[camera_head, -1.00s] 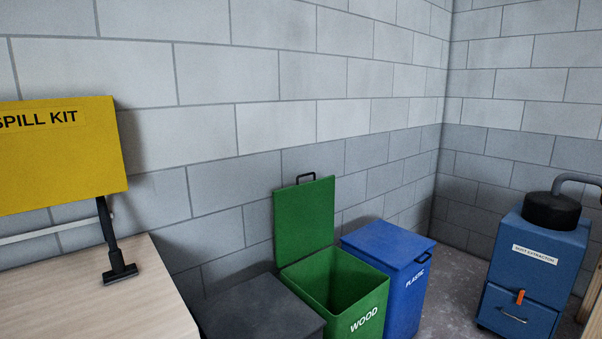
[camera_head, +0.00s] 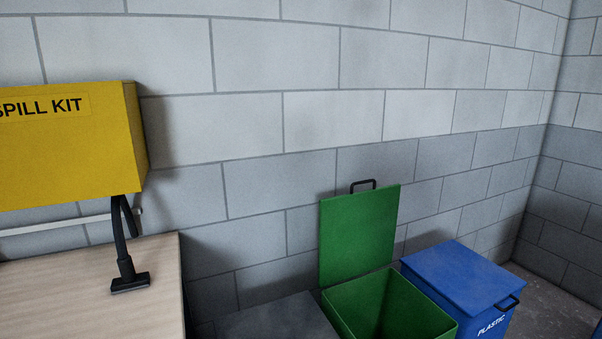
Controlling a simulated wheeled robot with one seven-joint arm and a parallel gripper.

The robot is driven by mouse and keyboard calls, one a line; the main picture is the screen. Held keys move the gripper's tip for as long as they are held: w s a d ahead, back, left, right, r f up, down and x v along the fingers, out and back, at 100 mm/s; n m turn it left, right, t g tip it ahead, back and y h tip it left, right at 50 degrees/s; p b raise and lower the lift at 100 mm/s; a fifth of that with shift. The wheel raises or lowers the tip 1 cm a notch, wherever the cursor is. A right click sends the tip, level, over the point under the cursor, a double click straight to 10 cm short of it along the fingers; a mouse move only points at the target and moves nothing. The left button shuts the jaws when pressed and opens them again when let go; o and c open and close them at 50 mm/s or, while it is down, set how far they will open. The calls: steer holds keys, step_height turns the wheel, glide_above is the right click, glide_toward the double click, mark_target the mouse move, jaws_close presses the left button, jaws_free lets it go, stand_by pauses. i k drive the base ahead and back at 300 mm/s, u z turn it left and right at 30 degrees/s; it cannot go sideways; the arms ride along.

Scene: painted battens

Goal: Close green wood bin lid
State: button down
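The green wood bin (camera_head: 436,328) stands at the lower middle right, cut off by the bottom edge of the picture. Its inside shows dark green and empty as far as I can see. Its green lid (camera_head: 358,236) stands upright at the back, open, near the block wall. A black handle (camera_head: 363,186) sits on the lid's top edge. My gripper is not in view.
A blue plastic bin (camera_head: 455,277) with a shut lid stands right of the green bin. A dark grey bin top (camera_head: 270,322) is on its left. A wooden bench (camera_head: 160,290) and a yellow spill kit box (camera_head: 70,145) are at left.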

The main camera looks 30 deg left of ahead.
mark_target(356, 231)
steer(key=u, duration=0.5)
steer(key=i, duration=1.05)
steer(key=u, duration=0.4)
